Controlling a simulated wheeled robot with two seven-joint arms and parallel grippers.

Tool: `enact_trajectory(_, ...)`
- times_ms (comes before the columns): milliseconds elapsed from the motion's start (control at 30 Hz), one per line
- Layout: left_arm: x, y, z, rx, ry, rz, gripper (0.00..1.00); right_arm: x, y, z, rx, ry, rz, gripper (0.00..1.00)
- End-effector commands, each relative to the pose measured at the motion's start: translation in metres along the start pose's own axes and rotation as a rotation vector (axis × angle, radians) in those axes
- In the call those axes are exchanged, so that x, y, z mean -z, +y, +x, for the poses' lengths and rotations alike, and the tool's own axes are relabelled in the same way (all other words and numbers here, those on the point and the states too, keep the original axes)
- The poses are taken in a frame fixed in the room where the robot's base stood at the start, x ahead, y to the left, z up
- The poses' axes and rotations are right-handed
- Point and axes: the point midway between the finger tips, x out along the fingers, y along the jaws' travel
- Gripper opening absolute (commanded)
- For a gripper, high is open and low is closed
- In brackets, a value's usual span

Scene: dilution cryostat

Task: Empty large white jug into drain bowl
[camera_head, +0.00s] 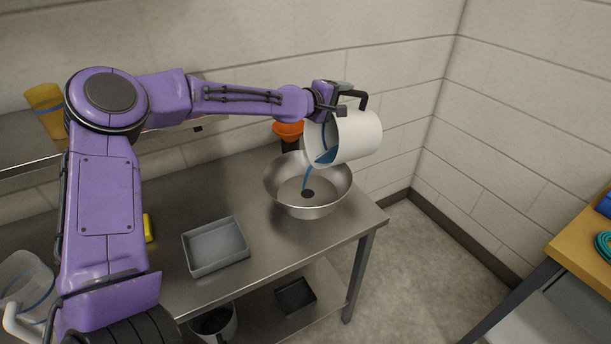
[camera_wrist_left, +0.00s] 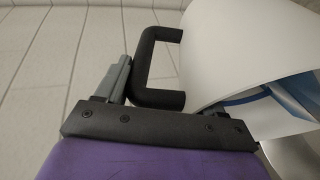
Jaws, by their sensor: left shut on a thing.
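The large white jug (camera_head: 357,137) is tilted over the metal drain bowl (camera_head: 310,207), its mouth facing down to the left. A thin blue stream (camera_head: 305,180) runs from its mouth into the bowl, toward a dark spot at the bowl's bottom. My left gripper (camera_head: 343,100) is shut on the jug's black handle. In the left wrist view the handle (camera_wrist_left: 157,97) meets the finger, and the white jug body (camera_wrist_left: 235,45) shows blue inside its mouth. My right gripper is not in view.
The bowl stands near the right end of a steel table (camera_head: 170,215). A grey tray (camera_head: 215,246) lies in front of it and an orange funnel (camera_head: 288,130) is behind. A yellow cup (camera_head: 47,110) stands on a shelf at left. A wooden bench (camera_head: 590,250) is at right.

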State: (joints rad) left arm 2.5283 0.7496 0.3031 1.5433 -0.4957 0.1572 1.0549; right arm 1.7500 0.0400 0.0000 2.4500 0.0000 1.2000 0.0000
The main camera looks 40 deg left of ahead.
Motion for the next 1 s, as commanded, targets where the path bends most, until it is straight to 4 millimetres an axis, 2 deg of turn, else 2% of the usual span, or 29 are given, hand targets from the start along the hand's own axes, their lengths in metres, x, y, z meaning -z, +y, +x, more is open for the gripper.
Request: enact_trajectory(1000, -0.001, 0.000, -0.003, -0.054, -0.007, -0.012, 0.00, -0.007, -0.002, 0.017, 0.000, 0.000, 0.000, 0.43)
